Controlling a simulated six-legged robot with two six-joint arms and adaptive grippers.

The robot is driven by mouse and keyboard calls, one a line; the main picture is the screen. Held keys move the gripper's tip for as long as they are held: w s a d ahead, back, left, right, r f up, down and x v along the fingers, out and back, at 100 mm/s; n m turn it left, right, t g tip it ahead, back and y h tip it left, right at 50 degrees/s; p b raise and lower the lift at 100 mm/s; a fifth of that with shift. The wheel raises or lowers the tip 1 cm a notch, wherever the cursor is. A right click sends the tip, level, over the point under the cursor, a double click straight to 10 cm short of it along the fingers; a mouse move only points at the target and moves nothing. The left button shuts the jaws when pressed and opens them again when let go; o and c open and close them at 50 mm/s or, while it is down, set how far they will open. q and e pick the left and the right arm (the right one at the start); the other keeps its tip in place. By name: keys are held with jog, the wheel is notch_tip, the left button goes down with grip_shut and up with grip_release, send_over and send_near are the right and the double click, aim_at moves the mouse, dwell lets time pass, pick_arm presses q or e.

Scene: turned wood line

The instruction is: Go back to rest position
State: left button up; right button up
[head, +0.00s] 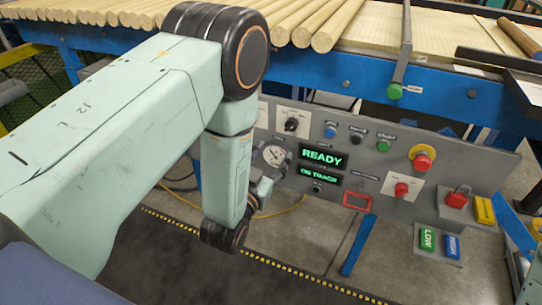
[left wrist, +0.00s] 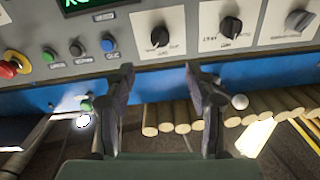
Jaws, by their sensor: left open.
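My left arm comes in from the left in the head view and bends down in front of the control panel (head: 385,170). My left gripper (head: 265,188) is mostly hidden behind its own wrist there, close to the panel's gauge (head: 274,155). In the left wrist view the two dark fingers of this gripper (left wrist: 158,70) stand wide apart with nothing between them. I cannot make out my right gripper in either view.
Green displays read READY and ON TRACK (head: 322,158). Wooden rods (head: 338,25) lie on the blue-framed line above. Dark mat and floor lie below.

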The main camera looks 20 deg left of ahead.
pick_arm(q)
jog(key=shift+s, duration=0.1)
dwell(0.4)
jog(key=s+a+f+n+g, duration=0.1)
jog(key=s+a+f+g, duration=0.1)
jog(key=s+f+g, duration=1.3)
jog(key=s+f, duration=0.1)
jog(key=s, duration=0.8)
jog(key=s+a+f+n+g, duration=0.1)
jog(key=s+f+g, duration=0.2)
jog(key=s, duration=0.8)
jog(key=shift+s+a, duration=0.15)
jog(key=shift+s, duration=0.15)
